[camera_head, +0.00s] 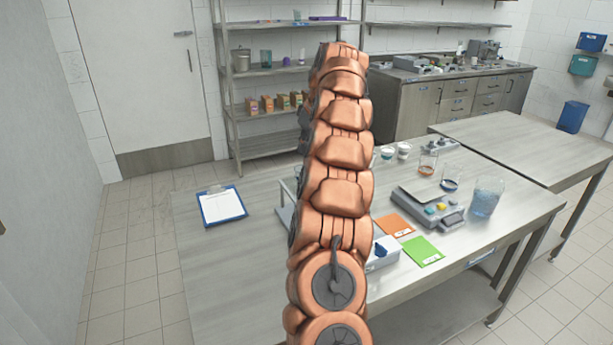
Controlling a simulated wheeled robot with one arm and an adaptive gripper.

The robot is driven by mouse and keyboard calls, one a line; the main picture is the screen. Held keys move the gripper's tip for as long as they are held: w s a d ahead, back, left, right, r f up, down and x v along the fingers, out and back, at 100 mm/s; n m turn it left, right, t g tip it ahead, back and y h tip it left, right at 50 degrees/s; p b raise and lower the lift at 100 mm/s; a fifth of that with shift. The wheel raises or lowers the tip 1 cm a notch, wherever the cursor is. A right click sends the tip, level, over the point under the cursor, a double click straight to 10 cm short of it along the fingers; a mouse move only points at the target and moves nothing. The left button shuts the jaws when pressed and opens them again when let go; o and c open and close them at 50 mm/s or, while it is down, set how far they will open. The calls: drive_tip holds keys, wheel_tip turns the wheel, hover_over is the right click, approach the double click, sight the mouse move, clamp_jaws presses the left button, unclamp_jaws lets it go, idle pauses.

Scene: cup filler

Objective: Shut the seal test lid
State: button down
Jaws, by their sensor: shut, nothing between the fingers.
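My copper-coloured segmented arm rises through the middle of the camera_head view and covers the centre of the steel table (230,280). My gripper does not show in this view. Behind the arm, a pale device with a dark blue knob or handle (380,249) shows only its right part. A light grey frame-like part (284,213) shows at the arm's left side. I cannot tell whether these belong to one device. No seal test lid can be clearly made out, and its position is hidden or unclear.
Right of my arm are an orange card (394,226), a green card (423,251), a scale-like device (428,210), a beaker of blue contents (486,197) and several small cups. A blue clipboard (222,205) lies at the left. The table's front left is clear.

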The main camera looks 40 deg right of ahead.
drive_tip(key=p, duration=0.3)
hover_over(298, 186)
wheel_tip(298, 186, down, 9)
drive_tip(key=shift+a+r, duration=0.1)
drive_tip(key=shift+f, duration=0.25)
drive_tip(key=shift+s+p, duration=0.45)
drive_tip(key=shift+s, duration=0.3)
drive_tip(key=shift+s+d+f+p, duration=0.15)
drive_tip(key=shift+s+f+p, duration=0.1)
drive_tip(key=shift+s, duration=0.3)
drive_tip(key=shift+s+d+f+p, duration=0.1)
drive_tip(key=shift+s+d+p, duration=0.1)
drive_tip(key=shift+s, duration=0.3)
drive_tip(key=shift+s+a, duration=0.1)
drive_tip(key=shift+a, duration=0.05)
